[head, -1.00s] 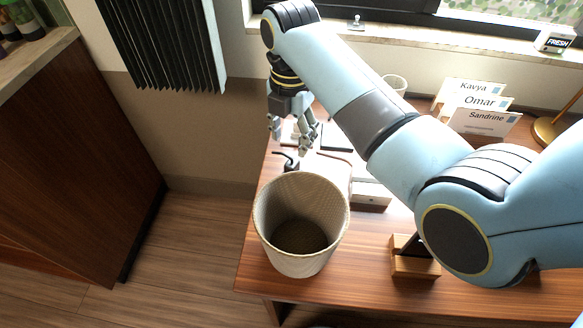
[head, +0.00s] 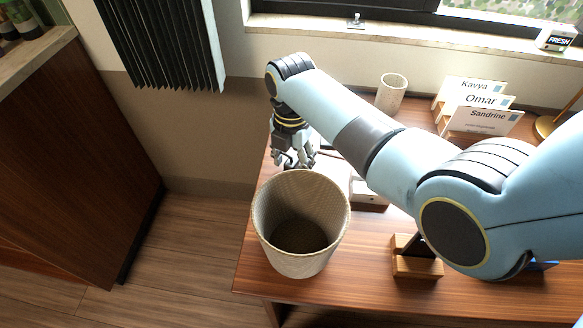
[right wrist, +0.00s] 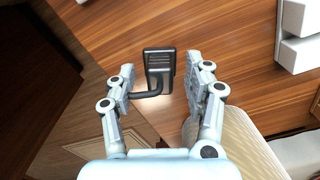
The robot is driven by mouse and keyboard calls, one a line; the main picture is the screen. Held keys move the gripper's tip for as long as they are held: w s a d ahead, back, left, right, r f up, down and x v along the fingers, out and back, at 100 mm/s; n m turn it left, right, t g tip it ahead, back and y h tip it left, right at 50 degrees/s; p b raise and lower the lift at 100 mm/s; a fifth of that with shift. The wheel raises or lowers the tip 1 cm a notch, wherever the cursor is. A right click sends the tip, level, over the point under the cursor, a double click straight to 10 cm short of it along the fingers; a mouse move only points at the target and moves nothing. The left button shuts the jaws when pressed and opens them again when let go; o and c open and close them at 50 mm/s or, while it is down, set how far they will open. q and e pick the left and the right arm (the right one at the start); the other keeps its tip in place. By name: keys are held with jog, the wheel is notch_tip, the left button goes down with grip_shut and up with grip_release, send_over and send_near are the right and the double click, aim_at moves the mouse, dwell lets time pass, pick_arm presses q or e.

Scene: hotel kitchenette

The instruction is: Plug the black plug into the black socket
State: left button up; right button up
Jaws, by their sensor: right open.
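The black plug (right wrist: 159,66) lies on the wooden table in the right wrist view, its short black cable (right wrist: 145,94) bending off to the left. My right gripper (right wrist: 166,74) is open, with one finger on each side of the plug and visible gaps between. In the head view my right gripper (head: 291,163) is low behind the wicker basket, and I cannot make out the plug there. A white block (head: 368,189) sits partly hidden behind my right arm. I cannot make out the black socket. My left gripper is not in view.
The wicker basket (head: 302,262) stands close in front of my right gripper. A wooden stand (head: 416,266) is to its right. Name cards (head: 482,122) and a cup (head: 391,92) stand at the back. The table's left edge is near the gripper.

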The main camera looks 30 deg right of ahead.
jog(key=shift+f, duration=0.35)
grip_shut()
dwell(0.3)
